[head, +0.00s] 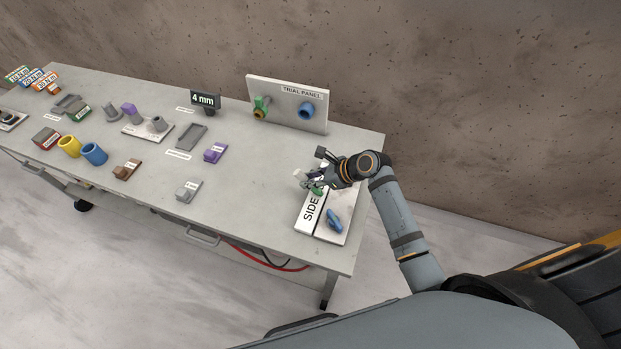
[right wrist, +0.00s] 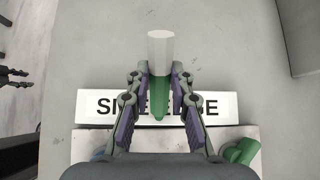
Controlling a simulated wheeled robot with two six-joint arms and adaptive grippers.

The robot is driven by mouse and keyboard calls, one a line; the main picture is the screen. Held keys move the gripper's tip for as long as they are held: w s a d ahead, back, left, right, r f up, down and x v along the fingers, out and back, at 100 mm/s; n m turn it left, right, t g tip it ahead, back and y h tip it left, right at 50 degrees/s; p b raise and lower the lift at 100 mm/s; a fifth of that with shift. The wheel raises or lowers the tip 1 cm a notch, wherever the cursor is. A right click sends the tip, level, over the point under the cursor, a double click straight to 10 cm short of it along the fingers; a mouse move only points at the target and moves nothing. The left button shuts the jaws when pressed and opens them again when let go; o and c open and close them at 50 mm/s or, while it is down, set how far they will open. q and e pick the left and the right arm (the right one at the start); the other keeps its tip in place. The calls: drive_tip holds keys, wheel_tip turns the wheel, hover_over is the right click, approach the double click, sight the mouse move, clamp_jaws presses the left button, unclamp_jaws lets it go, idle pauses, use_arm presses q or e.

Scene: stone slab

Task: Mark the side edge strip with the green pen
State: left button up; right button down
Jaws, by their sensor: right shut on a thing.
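My right gripper (head: 314,183) is over the strip at the right end of the table. It is shut on the green pen (right wrist: 158,100), which has a pale block-like top and a green body narrowing to a tip. The pen also shows in the head view (head: 318,190). The side edge strip (head: 308,214) is white with black lettering. In the right wrist view the strip (right wrist: 90,106) lies behind the pen, which covers its middle letters. I cannot tell whether the tip touches it. A dark fingered shape, possibly my left gripper (right wrist: 14,77), shows at the left edge.
A pale plate (right wrist: 200,140) lies beside the strip, with a blue handled piece (head: 334,219) on it and a green piece (right wrist: 241,151) near its right end. The trial panel (head: 290,93) stands at the back. Purple (head: 214,153) and grey (head: 187,191) blocks sit leftward.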

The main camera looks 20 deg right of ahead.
sight(303, 176)
drive_tip(key=shift+s+f+p, duration=0.1)
drive_tip(key=shift+p, duration=0.3)
idle(1.2)
drive_tip(key=shift+a+p, duration=0.1)
drive_tip(key=shift+p, duration=0.3)
drive_tip(key=shift+w+a+p, duration=0.35)
drive_tip(key=shift+w+p, duration=0.05)
drive_tip(key=shift+p, duration=0.4)
drive_tip(key=shift+w+a+p, duration=0.1)
drive_tip(key=shift+a+p, duration=0.15)
drive_tip(key=shift+p, duration=0.2)
idle(0.6)
idle(0.3)
drive_tip(key=shift+w+a+p, duration=0.15)
drive_tip(key=shift+a+p, duration=0.05)
drive_tip(key=shift+p, duration=0.2)
drive_tip(key=shift+w+a+p, duration=0.4)
drive_tip(key=shift+a+p, duration=0.2)
drive_tip(key=shift+p, duration=0.35)
idle(0.8)
